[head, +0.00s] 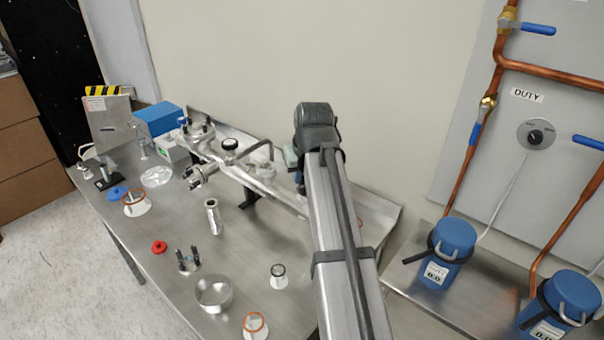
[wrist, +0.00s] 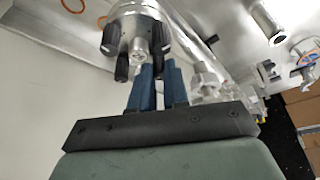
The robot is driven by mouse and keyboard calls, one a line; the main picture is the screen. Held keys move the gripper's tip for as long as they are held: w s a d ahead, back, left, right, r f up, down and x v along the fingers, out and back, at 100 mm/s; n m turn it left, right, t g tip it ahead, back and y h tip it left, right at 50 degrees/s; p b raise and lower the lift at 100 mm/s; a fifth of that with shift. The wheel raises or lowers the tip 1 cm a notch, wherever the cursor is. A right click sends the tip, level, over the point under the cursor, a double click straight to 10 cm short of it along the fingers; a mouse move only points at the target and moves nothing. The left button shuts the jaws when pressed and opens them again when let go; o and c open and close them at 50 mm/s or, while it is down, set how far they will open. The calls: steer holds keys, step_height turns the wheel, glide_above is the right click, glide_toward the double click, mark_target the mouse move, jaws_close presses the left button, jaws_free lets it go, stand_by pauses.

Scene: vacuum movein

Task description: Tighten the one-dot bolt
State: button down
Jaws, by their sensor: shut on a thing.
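In the wrist view, a round metal flange (wrist: 138,28) with several black bolts (wrist: 109,43) around it is at the top, left of centre. The blue fingers of my gripper (wrist: 158,72) reach up to its lower right side. No dot marks can be read, so I cannot tell which bolt has one dot. In the head view my arm hides the fingers and this flange; only my dark wrist (head: 317,122) shows, above the back right of the metal bench (head: 165,270).
Metal vacuum piping (head: 232,165) runs along the back of the bench. A steel bowl (head: 213,292), a red knob (head: 159,247) and a metal tube (head: 213,216) stand in front. Blue canisters (head: 452,245) stand at the right. The wall is close behind my wrist.

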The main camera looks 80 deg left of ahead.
steer(key=c, duration=1.4)
jaws_free()
steer(key=v, duration=1.3)
steer(key=shift+d+r, duration=0.15)
steer(key=shift+r, duration=0.2)
